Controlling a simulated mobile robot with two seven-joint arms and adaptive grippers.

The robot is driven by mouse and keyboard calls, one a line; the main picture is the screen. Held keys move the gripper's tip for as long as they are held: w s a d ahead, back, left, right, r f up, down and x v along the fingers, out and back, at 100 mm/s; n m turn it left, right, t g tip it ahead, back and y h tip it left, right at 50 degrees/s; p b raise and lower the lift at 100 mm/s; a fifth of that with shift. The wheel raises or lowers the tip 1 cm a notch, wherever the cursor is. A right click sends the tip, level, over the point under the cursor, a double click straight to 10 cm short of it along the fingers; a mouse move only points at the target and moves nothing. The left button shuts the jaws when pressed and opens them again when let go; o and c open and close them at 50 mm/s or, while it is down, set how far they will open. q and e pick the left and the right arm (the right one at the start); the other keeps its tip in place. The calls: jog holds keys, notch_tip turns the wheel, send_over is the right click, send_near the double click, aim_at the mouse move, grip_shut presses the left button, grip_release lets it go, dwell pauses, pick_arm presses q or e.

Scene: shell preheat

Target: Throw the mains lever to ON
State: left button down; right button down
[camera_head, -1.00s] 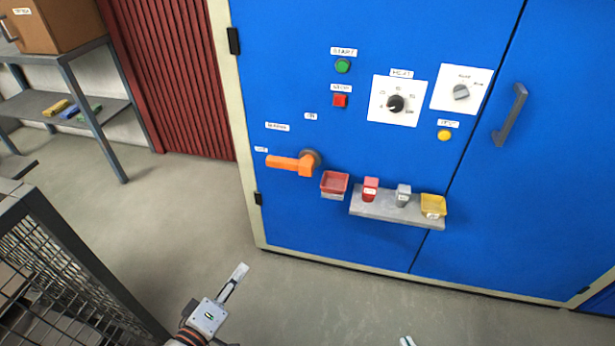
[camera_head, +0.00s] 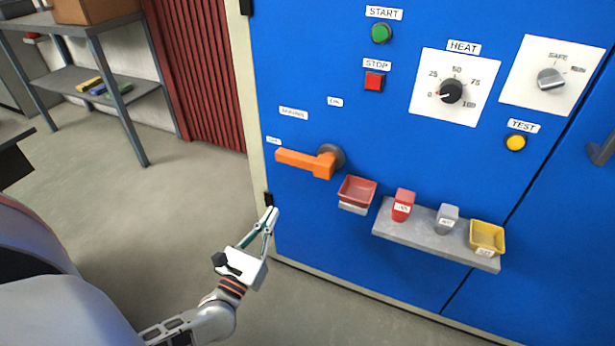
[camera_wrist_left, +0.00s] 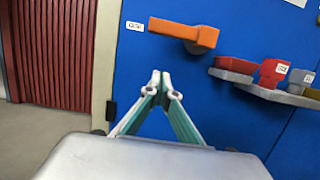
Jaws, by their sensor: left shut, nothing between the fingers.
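The orange mains lever (camera_head: 305,161) sticks out to the left from its grey round hub (camera_head: 331,156) on the blue cabinet, roughly level, toward a small label at its left that I read as OFF. An ON label (camera_head: 335,101) sits above the hub. My left gripper (camera_head: 270,211) is shut and empty, below and left of the lever and apart from it. In the left wrist view the shut fingertips (camera_wrist_left: 160,77) point up toward the lever (camera_wrist_left: 183,32), with a gap between. My right gripper is not in view.
A red bin (camera_head: 357,192) hangs just right of and below the lever. A grey ledge (camera_head: 420,236) holds a red block (camera_head: 402,204), a grey block (camera_head: 446,218) and a yellow bin (camera_head: 487,237). A heat dial (camera_head: 451,91) and buttons sit above.

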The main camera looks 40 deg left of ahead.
aim_at(304, 161)
pick_arm(q)
jog(key=shift+r, duration=0.15)
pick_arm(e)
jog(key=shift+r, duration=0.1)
pick_arm(q)
jog(key=w+a+r, duration=0.2)
jog(key=w+r, duration=0.4)
jog(key=w, duration=0.3)
jog(key=shift+w+a+r, duration=0.15)
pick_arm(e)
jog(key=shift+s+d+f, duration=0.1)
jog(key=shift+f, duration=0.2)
